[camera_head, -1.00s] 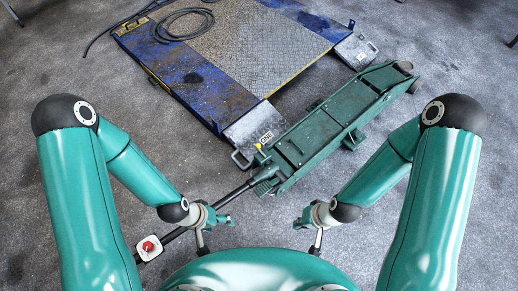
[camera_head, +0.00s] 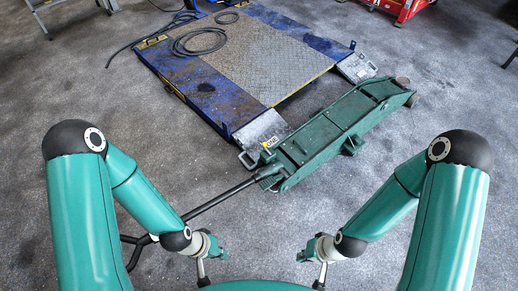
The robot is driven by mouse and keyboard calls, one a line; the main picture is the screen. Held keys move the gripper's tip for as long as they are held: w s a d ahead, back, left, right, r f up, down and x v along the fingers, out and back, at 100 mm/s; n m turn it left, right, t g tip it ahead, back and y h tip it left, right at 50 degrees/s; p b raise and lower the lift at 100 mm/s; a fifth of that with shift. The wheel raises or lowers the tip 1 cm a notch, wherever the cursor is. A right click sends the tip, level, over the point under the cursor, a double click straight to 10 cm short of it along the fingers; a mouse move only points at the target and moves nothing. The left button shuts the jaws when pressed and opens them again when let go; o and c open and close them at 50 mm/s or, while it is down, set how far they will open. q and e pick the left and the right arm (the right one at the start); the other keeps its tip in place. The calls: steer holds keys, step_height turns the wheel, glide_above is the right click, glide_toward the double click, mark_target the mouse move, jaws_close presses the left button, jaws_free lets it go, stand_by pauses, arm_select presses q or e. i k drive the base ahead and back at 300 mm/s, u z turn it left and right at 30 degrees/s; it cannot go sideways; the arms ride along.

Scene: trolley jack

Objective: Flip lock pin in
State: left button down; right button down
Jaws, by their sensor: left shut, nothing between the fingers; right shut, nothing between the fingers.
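The green trolley jack (camera_head: 335,128) lies on the floor ahead, its long body running from the centre up to the right. Its dark handle (camera_head: 222,198) slopes down to the left, passes behind my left arm and ends in a crossbar (camera_head: 133,241). A lock pin cannot be made out at this size. My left gripper (camera_head: 222,254) is shut and empty, below the handle and apart from it. My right gripper (camera_head: 302,255) is shut and empty over bare floor, below the jack's near end.
A blue lift platform (camera_head: 205,92) with a diamond-plate top and grey ramp flaps (camera_head: 263,137) lies beside the jack. A black cable (camera_head: 197,40) is coiled on it. Red equipment (camera_head: 402,8) stands at the top right.

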mark_target(264, 145)
steer(key=z, duration=0.45)
steer(key=i, duration=1.2)
steer(key=z, duration=0.3)
